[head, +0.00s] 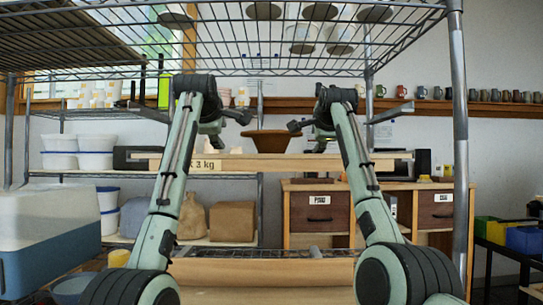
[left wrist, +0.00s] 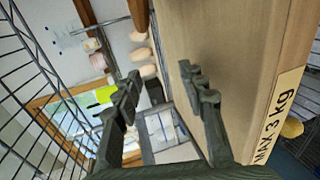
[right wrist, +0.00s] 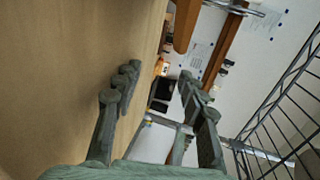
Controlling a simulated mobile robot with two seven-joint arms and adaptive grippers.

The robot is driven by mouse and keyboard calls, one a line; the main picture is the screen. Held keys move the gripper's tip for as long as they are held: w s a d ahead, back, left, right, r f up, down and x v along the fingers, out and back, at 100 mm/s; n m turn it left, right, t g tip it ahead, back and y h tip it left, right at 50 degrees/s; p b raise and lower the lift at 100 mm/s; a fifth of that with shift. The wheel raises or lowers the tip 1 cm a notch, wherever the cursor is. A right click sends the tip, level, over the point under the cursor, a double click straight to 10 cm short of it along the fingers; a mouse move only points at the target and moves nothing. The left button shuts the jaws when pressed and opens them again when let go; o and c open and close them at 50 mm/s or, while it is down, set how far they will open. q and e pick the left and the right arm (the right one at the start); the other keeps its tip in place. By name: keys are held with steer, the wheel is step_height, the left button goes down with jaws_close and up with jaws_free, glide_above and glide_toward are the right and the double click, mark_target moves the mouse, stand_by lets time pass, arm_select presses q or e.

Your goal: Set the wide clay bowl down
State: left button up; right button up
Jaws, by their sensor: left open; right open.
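The wide clay bowl (head: 270,141) is brown and upright, with its base at the top face of a pale wooden board (head: 240,164) marked with a 3 kg limit. My left gripper (head: 232,128) is open and empty to the left of the bowl, with a gap between them. My right gripper (head: 305,135) is open and empty to its right, also apart from it. The board fills much of the left wrist view (left wrist: 230,60) and the right wrist view (right wrist: 70,70). A brown edge at the top of the right wrist view looks like the bowl (right wrist: 187,25).
A wire rack shelf (head: 250,65) with pots on it hangs above the arms, and its metal post (head: 459,130) stands at the right. Several small pale objects (left wrist: 148,70) stand near the board's far side. A wooden cabinet (head: 320,212) stands behind.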

arm_select(q)
steer(key=v, duration=0.6)
steer(key=shift+s+r, duration=0.1)
steer(key=shift+s, duration=0.3)
arm_select(e)
steer(key=shift+d, duration=0.2)
arm_select(q)
steer(key=shift+s, duration=0.2)
arm_select(e)
steer(key=d, duration=0.6)
steer(key=shift+d, duration=0.3)
steer(key=shift+s, duration=0.1)
